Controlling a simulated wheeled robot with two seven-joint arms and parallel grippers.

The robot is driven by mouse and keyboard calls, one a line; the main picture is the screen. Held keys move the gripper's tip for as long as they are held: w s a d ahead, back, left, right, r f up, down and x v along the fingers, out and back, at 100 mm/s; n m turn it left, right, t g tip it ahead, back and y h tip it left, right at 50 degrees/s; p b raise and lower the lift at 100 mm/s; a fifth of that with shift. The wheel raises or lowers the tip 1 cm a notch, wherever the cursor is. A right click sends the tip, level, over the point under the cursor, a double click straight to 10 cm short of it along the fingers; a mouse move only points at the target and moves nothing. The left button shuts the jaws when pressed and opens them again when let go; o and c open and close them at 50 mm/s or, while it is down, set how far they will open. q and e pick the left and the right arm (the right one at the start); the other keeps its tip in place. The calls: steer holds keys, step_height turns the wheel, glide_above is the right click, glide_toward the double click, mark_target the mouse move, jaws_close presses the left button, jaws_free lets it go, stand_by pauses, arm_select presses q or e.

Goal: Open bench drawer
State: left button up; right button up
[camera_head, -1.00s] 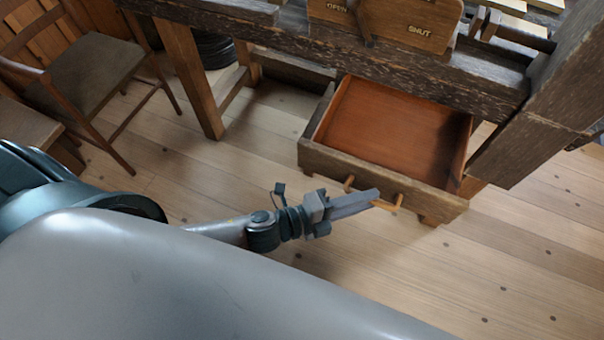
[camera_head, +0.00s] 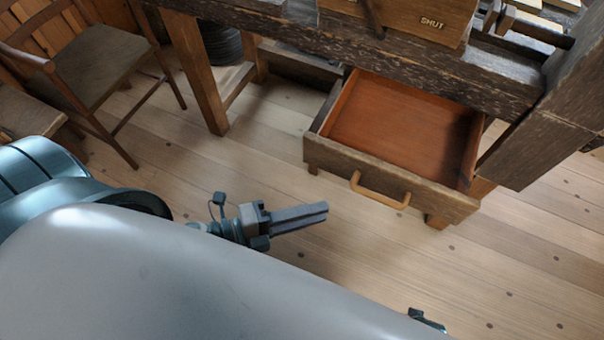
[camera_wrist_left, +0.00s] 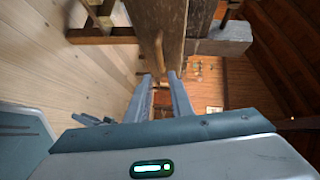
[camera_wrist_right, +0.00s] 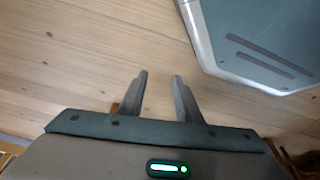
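The bench drawer (camera_head: 400,130) stands pulled out from under the dark wooden bench (camera_head: 400,60), and its reddish inside looks empty. Its front carries a light wooden bar handle (camera_head: 378,191). My left gripper (camera_head: 322,210) is to the left of the handle and apart from it. In the left wrist view its two fingers (camera_wrist_left: 160,77) stand apart with nothing between them, and the handle (camera_wrist_left: 159,50) shows beyond the tips. My right gripper (camera_wrist_right: 160,74) is open and empty above the floor in the right wrist view.
A wooden chair (camera_head: 100,60) stands at the far left. A bench leg (camera_head: 195,75) is left of the drawer, and a thick post (camera_head: 550,120) is at the right. The plank floor (camera_head: 500,260) before the drawer is clear.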

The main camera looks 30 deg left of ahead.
arm_select(q)
steer(key=shift+v, duration=1.05)
arm_select(e)
steer(key=shift+w+r, duration=0.15)
steer(key=shift+r, duration=0.55)
